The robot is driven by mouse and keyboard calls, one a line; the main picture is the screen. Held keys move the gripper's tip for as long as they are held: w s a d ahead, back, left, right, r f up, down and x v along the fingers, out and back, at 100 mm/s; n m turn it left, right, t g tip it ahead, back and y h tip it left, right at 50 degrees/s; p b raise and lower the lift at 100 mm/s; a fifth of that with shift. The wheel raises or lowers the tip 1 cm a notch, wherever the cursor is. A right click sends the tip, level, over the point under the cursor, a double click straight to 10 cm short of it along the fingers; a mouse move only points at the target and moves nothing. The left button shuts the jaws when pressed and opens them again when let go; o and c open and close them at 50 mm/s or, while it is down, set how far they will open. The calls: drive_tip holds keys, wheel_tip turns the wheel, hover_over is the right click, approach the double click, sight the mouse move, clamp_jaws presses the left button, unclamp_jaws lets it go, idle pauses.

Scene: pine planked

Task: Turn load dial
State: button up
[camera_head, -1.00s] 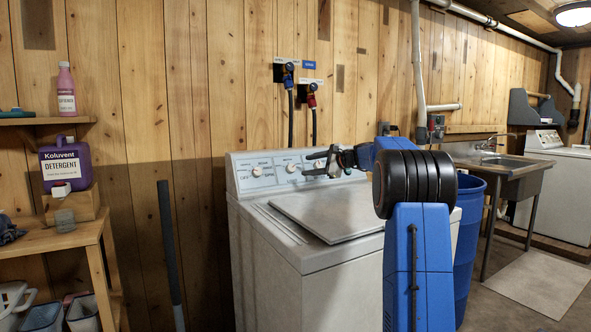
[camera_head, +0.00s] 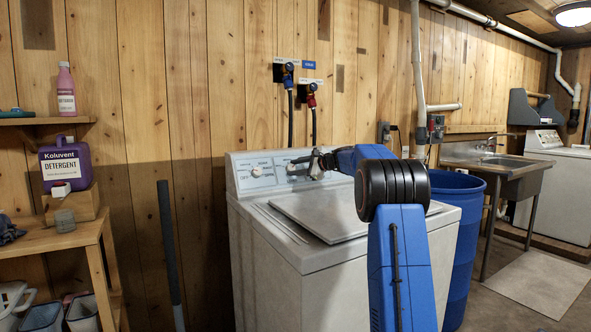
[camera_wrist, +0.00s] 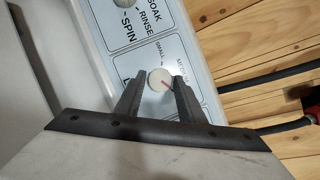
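The washing machine (camera_head: 330,250) has a light control panel with dials along its back. The load dial (camera_wrist: 159,80) is a small white knob with a red pointer mark, with "SMALL" and part of "MEDIUM" printed near it. In the wrist view my gripper (camera_wrist: 158,84) is open, with one dark finger on each side of this dial. A small gap seems to show at both sides; I cannot tell about contact. In the head view my gripper (camera_head: 298,163) is at the panel and partly hides the dial there.
Another dial (camera_head: 256,171) sits left on the panel, labelled with "SOAK", "RINSE" and "SPIN" in the wrist view. Hoses (camera_head: 291,115) hang on the wall behind. A blue barrel (camera_head: 460,230) stands right of the machine.

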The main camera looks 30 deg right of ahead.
drive_tip(key=c, duration=0.5)
drive_tip(key=shift+c, duration=0.2)
